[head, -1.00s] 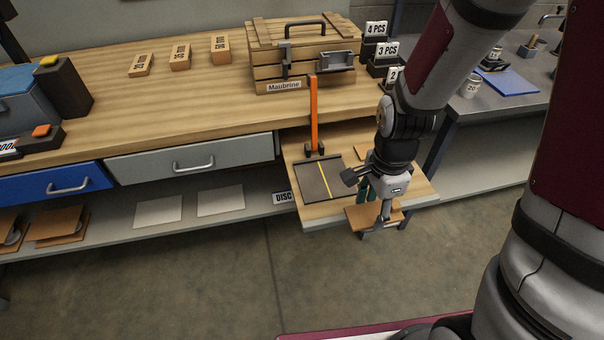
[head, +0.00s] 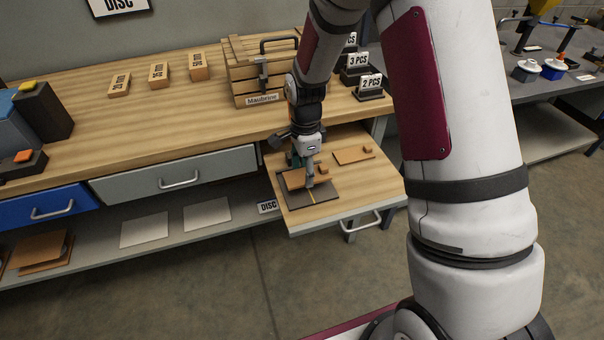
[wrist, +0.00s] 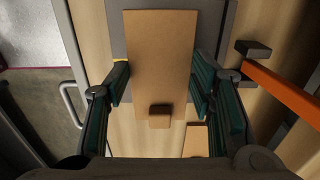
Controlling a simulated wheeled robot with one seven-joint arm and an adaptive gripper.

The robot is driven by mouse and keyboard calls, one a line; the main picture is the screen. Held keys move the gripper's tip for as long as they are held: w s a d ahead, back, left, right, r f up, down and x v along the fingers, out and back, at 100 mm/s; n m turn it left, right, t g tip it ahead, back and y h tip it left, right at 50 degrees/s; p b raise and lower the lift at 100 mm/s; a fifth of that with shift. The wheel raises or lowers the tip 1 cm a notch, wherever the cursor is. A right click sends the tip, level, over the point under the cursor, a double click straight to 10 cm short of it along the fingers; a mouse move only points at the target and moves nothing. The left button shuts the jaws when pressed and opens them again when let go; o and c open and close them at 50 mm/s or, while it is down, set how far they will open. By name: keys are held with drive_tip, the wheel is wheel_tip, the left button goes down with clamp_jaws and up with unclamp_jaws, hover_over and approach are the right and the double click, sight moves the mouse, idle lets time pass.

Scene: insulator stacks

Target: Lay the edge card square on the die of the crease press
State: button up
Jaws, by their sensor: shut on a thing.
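My gripper (head: 309,182) is shut on the edge card (wrist: 160,55), a long brown card with a small brown block on it. In the wrist view the teal-padded fingers (wrist: 162,85) sit along its two long sides. In the head view the card (head: 295,179) is over the dark plate of the crease press (head: 325,197), partly hidden by my gripper. The plate also shows behind the card in the wrist view (wrist: 115,35), with a bit of yellow line at the left. I cannot tell whether card and plate touch. The press's orange lever (wrist: 280,85) is at the right.
The press stands on a pull-out wooden board (head: 370,185). Another brown card with a block (head: 353,156) lies on it, right of the press. A wooden crate (head: 255,75) and count signs (head: 370,83) stand on the bench behind. The board's front right is clear.

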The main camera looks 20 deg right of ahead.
sight(303, 170)
drive_tip(key=shift+w+f, duration=0.1)
drive_tip(key=shift+w, duration=0.85)
drive_tip(key=shift+w+d+f, duration=0.1)
drive_tip(key=shift+f, duration=1.65)
drive_tip(key=shift+f, duration=0.2)
drive_tip(key=o, duration=0.9)
drive_tip(key=shift+o, duration=0.2)
